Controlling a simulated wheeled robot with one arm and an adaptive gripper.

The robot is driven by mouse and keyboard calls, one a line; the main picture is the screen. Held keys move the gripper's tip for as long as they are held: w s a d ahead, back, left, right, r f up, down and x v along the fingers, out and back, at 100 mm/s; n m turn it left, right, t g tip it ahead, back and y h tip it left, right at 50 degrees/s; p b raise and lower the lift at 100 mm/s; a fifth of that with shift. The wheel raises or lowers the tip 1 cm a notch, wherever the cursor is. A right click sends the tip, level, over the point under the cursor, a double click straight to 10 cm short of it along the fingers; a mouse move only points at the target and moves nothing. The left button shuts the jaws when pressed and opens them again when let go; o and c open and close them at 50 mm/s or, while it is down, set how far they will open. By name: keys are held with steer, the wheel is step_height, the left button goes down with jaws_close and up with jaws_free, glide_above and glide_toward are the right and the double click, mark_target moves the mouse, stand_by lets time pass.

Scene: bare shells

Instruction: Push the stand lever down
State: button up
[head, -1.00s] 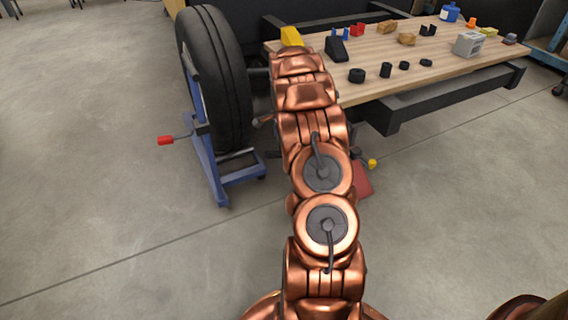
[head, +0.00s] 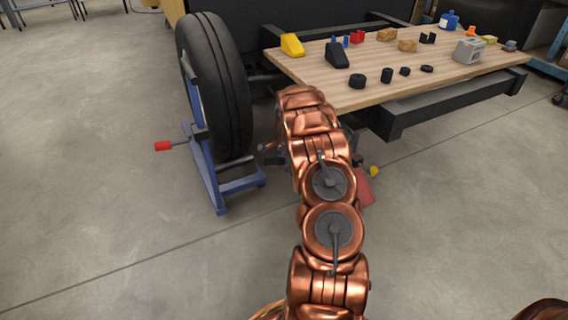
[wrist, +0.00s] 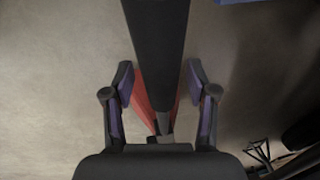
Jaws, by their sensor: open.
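The lever with a red grip (head: 163,146) sticks out to the left from the blue wheel stand (head: 222,188) in the head view. The stand holds a large black tyre (head: 222,85) upright. My arm reaches forward to the right of the stand, and its own links mostly hide my gripper in that view. In the wrist view my gripper (wrist: 160,88) is open. A dark bar and a red part (wrist: 148,92) show between its fingers. I cannot tell whether the fingers touch them, or whether the red part belongs to the lever.
A wooden workbench (head: 370,88) stands at the right with a yellow block (head: 292,45), black cylinders and other small parts. A red piece (head: 364,188) and a yellow knob (head: 374,171) show low beside my arm. The floor left of the stand is clear.

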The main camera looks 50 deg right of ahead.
jaws_close()
stand_by(0.5)
